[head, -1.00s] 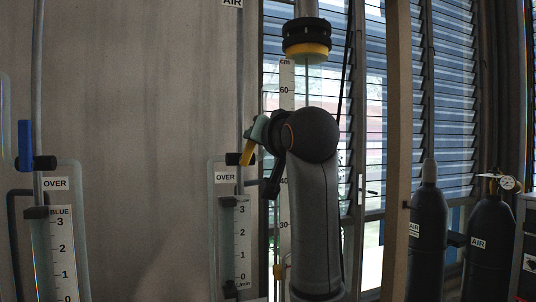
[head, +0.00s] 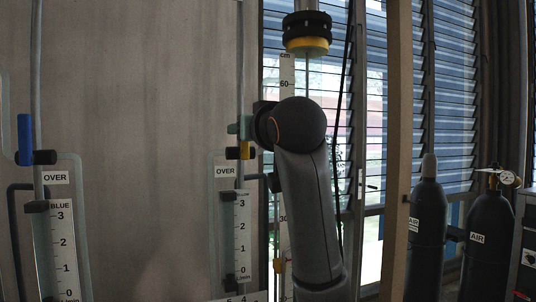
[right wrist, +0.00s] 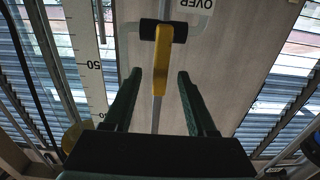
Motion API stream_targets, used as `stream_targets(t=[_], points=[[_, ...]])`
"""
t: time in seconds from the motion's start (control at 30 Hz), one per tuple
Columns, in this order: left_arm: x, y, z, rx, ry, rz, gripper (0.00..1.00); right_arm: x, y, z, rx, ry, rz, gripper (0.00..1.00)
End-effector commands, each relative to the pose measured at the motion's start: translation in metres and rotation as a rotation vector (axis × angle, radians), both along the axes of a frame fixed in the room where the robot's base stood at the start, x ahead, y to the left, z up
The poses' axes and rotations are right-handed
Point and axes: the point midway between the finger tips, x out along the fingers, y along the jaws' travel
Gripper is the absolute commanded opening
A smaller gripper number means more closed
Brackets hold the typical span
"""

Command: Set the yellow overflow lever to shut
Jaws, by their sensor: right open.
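The yellow overflow lever (head: 245,150) is on a black valve body (head: 231,153) beside the OVER label of the middle flow tube. In the right wrist view the yellow lever (right wrist: 162,62) runs from its black pivot (right wrist: 163,32) toward my right gripper (right wrist: 160,74). That gripper is open, with one dark green finger on each side of the lever's free end and a visible gap to both. In the head view my right gripper (head: 240,127) is seen side-on, partly hidden by my wrist. My left gripper is out of view.
A blue lever (head: 25,138) points up on a similar tube at the left. A tall cm scale (head: 287,75) and a black-and-yellow fitting (head: 307,33) are close to my arm. Dark AIR cylinders (head: 428,230) stand at the right.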

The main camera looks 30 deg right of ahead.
Motion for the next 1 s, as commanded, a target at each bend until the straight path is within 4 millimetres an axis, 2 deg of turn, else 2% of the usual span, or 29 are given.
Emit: stream_targets(t=[0.17,0.7,1.0], points=[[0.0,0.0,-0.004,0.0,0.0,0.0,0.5,-0.007,0.002,-0.001,0.001,-0.002,0.001,0.57],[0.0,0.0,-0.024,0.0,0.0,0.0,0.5,-0.066,0.016,0.0,0.0,-0.003,0.001,0.57],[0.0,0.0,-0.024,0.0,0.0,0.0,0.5,-0.068,0.017,0.0,0.0,0.0,0.0,0.57]])
